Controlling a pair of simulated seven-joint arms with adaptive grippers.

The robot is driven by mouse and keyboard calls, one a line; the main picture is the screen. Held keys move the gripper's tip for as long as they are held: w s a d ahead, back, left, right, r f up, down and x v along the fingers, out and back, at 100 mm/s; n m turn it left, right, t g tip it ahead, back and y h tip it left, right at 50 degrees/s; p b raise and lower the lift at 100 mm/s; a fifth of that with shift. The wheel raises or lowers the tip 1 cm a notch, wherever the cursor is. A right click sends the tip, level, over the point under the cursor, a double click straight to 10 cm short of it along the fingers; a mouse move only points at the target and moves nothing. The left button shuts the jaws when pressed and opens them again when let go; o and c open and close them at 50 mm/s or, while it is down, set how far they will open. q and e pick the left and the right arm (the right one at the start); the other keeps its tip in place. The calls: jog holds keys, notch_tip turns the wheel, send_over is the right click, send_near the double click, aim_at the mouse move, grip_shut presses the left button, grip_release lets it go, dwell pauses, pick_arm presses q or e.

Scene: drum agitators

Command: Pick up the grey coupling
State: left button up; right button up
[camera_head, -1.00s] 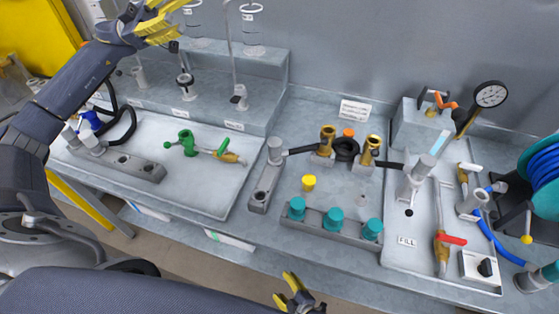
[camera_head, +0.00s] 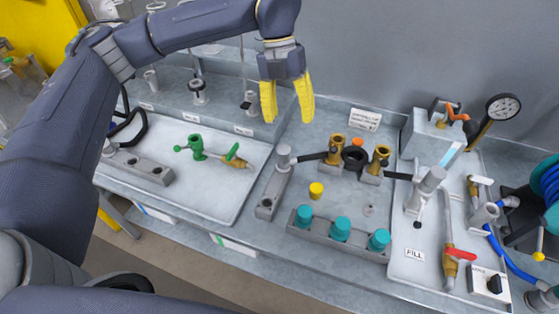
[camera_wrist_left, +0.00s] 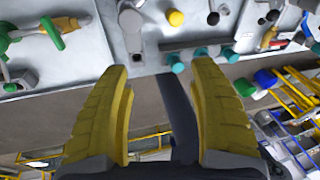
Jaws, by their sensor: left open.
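A grey coupling (camera_head: 284,155), a short upright cylinder with a black handle or hose to its right, stands at the far end of a narrow grey holder (camera_head: 268,193) in the middle of the bench. My left gripper (camera_head: 287,115) is above and behind it, fingers pointing down, open and empty, apart from the coupling. In the left wrist view, the yellow fingers (camera_wrist_left: 160,75) are spread. The grey holder (camera_wrist_left: 132,22) shows beyond them near the top edge; I cannot clearly tell the coupling there. My right gripper is not in view.
Brass fittings (camera_head: 336,148) and a yellow cap (camera_head: 316,190) stand to the right. Teal caps (camera_head: 340,229) sit in a front rack. A tray (camera_head: 215,198) with a green valve (camera_head: 197,146) is at left. The fill panel (camera_head: 410,268) is at right.

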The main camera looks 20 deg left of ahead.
aim_at(284, 149)
pick_arm(q)
jog(key=f, duration=0.4)
jog(key=w+f+t+y, duration=0.1)
jog(key=f, duration=0.2)
jog(key=w+a+f+t+y, duration=0.1)
jog(key=f, duration=0.3)
jog(key=shift+w+a+f+m, duration=0.1)
jog(key=shift+f+m, duration=0.2)
jog(key=shift+m, duration=0.1)
jog(key=shift+a+f, duration=0.15)
jog(key=shift+f, duration=1.2)
jog(key=shift+a+f, duration=0.15)
jog(key=shift+f, duration=1.15)
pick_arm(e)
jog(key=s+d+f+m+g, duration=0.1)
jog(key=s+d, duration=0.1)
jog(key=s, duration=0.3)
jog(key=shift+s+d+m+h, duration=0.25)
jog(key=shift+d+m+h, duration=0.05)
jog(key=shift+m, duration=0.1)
pick_arm(q)
grip_shut()
